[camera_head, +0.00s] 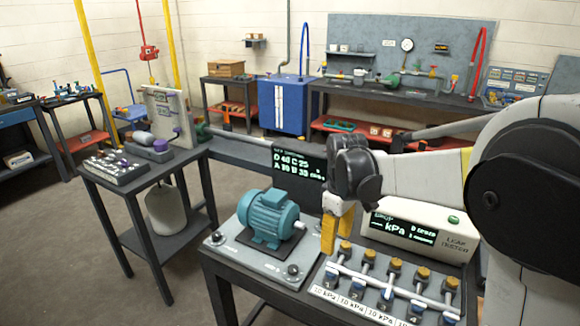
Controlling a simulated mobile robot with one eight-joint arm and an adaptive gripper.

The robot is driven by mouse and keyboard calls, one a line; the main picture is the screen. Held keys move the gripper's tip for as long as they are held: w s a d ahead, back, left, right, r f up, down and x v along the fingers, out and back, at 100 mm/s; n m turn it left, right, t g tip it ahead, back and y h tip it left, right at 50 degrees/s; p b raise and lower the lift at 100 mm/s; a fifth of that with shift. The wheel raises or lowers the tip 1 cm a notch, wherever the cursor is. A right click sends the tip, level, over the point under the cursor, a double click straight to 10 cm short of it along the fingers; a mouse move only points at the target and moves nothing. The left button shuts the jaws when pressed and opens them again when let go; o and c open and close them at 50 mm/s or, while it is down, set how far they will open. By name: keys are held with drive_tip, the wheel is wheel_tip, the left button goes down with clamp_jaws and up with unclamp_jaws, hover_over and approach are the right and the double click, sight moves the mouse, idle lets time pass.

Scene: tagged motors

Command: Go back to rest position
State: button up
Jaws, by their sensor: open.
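My gripper (337,229) has yellow fingers and hangs down from my white and black arm, which comes in from the right. The fingers point down in front of the leak tester and above the left end of the valve manifold. I see nothing held between them. A teal motor (268,217) sits on a grey plate (226,244) just left of my gripper, apart from it. The manifold (380,287) has several brass-topped valves and kPa labels. My arm hides part of the scene at right.
The leak tester (455,240) stands behind the manifold. A dark display (298,163) stands behind the motor. A side table at left holds a panel (168,117) and a small grey device (155,148). A blue cabinet (286,105) and workbenches line the back wall. Open floor lies at left.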

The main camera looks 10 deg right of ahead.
drive_tip(key=s+r+m+t, duration=0.2)
drive_tip(key=s+m+t, duration=0.1)
drive_tip(key=s, duration=0.7)
drive_tip(key=s+r+m+t, duration=0.3)
drive_tip(key=s+m+t, duration=0.1)
drive_tip(key=s, duration=0.6)
drive_tip(key=shift+r+m, duration=0.2)
drive_tip(key=shift+m, duration=0.6)
